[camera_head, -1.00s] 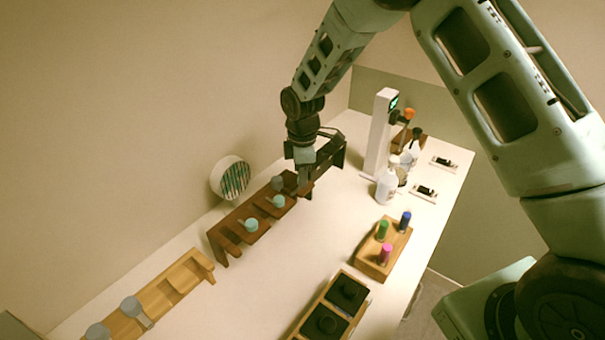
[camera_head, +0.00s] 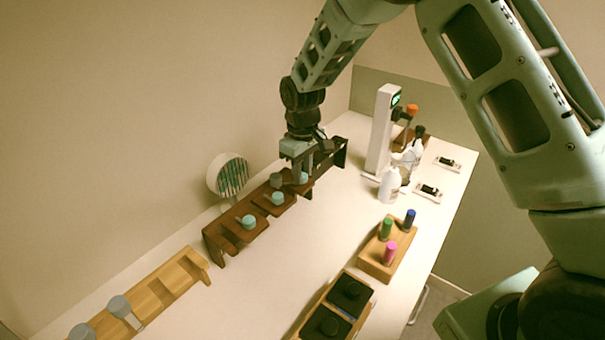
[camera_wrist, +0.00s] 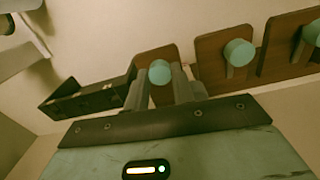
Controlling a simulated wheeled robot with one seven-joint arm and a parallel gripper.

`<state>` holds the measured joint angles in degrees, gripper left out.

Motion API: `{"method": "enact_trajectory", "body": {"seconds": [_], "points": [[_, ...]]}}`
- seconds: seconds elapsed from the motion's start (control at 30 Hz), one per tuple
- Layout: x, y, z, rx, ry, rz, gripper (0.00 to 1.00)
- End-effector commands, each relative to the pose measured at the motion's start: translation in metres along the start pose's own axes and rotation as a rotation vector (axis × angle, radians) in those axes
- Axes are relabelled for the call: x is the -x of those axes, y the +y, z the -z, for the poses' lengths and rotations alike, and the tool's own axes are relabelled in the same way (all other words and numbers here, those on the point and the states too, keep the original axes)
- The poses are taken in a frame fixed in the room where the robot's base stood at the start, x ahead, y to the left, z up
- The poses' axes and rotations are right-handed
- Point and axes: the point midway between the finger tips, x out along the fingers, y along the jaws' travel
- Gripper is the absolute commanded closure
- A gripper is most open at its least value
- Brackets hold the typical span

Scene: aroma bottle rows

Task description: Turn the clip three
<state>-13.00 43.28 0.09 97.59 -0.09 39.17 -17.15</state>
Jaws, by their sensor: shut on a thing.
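A dark brown wooden rack (camera_head: 222,243) stands along the wall side of the table. It carries a row of clips with round teal ends: a near clip (camera_head: 248,222), a middle clip (camera_head: 277,198) and a far clip (camera_head: 303,178). My gripper (camera_head: 299,172) is over the far part of the rack. In the wrist view my gripper (camera_wrist: 164,88) has its two fingers on either side of a teal-ended clip (camera_wrist: 159,72), shut on it. Two other teal-ended clips (camera_wrist: 238,52) show to the right there. The clip's lower part is hidden by the fingers.
A light wooden rack (camera_head: 170,286) with grey-blue round pieces is at the front left. A round striped object (camera_head: 229,176) stands behind the dark rack. A wooden block (camera_head: 372,259) holds colored bottles. A white post (camera_head: 383,130) and white bottles stand farther back. The table's middle is clear.

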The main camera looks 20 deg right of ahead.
Motion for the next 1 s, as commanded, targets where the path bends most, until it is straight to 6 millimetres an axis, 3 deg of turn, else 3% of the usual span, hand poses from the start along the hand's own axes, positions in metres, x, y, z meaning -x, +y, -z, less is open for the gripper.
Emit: {"method": "enact_trajectory", "body": {"seconds": [0.6,1.0], "points": [[0.0015,0.0001,0.0015,-0.541,0.005,-0.001,0.98],[0.002,0.0005,0.0017,-0.716,0.006,0.0,0.98]]}}
